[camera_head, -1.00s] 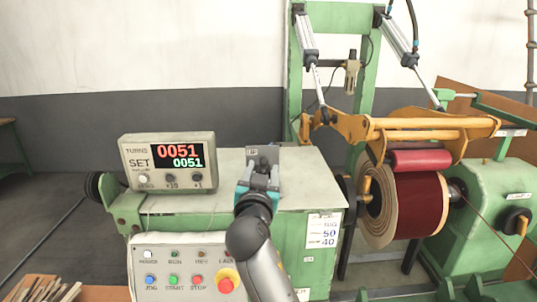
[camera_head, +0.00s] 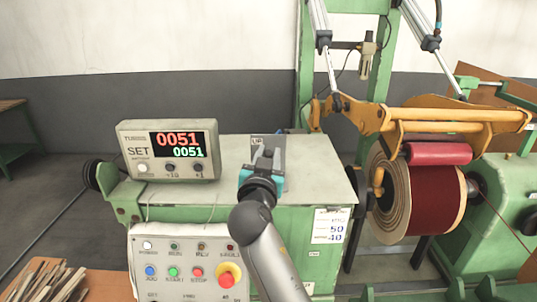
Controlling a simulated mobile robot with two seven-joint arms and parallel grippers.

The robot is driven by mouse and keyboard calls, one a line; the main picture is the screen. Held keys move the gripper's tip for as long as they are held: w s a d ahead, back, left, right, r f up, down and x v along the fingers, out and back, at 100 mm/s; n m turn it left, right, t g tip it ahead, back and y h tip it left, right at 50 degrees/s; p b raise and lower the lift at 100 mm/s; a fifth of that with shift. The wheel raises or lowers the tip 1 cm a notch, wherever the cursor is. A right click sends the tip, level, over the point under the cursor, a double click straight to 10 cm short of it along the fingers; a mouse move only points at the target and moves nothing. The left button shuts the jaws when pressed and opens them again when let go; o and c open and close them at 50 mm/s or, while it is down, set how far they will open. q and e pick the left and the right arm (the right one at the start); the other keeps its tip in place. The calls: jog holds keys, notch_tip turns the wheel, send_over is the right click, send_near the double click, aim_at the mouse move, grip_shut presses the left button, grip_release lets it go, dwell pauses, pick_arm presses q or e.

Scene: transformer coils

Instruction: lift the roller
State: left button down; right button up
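The red roller (camera_head: 438,154) hangs in the yellow swing frame (camera_head: 450,119) at the right. It sits against the top of the dark red wound coil (camera_head: 436,199), touching it or very close. My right gripper (camera_head: 264,157) is over the green machine's top, just in front of a small grey upright plate (camera_head: 268,148) with a label reading "UP". Its fingers point away from me and overlap the plate's lower part. I cannot tell whether they touch it or how far apart they are. My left gripper is not in view.
A counter box (camera_head: 168,151) showing 0051 stands on the machine top (camera_head: 310,172), left of my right gripper. A button panel (camera_head: 190,265) with a red knob (camera_head: 227,274) is in front. Wooden strips (camera_head: 45,282) lie at the lower left.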

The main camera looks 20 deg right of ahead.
grip_shut()
dwell(1.0)
